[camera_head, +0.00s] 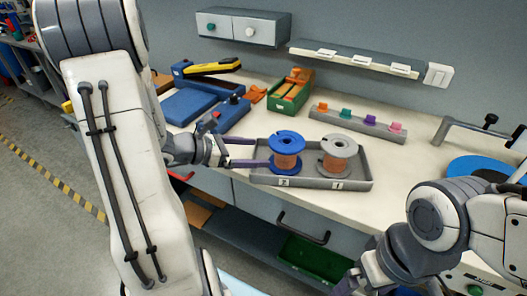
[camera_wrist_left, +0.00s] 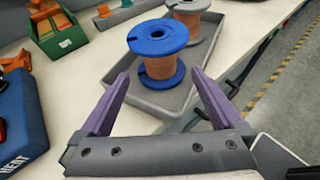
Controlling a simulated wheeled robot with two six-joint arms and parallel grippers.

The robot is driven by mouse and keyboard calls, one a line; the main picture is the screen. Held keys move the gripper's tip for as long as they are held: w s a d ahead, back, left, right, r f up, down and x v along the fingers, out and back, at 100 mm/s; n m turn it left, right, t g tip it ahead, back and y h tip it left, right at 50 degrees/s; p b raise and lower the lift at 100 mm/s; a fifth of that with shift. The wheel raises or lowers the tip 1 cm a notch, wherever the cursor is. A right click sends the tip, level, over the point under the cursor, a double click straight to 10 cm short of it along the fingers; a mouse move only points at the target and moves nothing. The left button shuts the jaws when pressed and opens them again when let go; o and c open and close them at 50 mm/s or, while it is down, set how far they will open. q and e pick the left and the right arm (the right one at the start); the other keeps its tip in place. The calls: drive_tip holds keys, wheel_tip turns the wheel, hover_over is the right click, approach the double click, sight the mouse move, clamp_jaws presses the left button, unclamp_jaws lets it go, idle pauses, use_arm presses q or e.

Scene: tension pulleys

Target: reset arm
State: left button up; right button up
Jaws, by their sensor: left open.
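My left gripper (camera_head: 260,152) is open at the left end of the grey tray (camera_head: 330,184), with its two purple fingers pointing at a blue spool wound with copper wire (camera_head: 286,146). In the left wrist view the blue spool (camera_wrist_left: 158,62) stands upright ahead, between the lines of the parted fingers (camera_wrist_left: 161,76), with a gap visible on each side. A grey spool with copper wire (camera_head: 338,152) stands upright to its right in the same tray.
A blue fixture (camera_head: 205,105) and a green bin with orange parts (camera_head: 290,92) stand behind the tray. A grey rack with coloured pegs (camera_head: 357,124) is at the back right. A blue disc (camera_head: 476,167) lies far right. Bench top around the tray's right is clear.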

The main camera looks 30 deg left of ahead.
use_arm(q)
drive_tip(key=x, duration=1)
drive_tip(key=shift+d, duration=0.15)
drive_tip(key=shift+r, duration=0.35)
drive_tip(key=shift+w, duration=0.1)
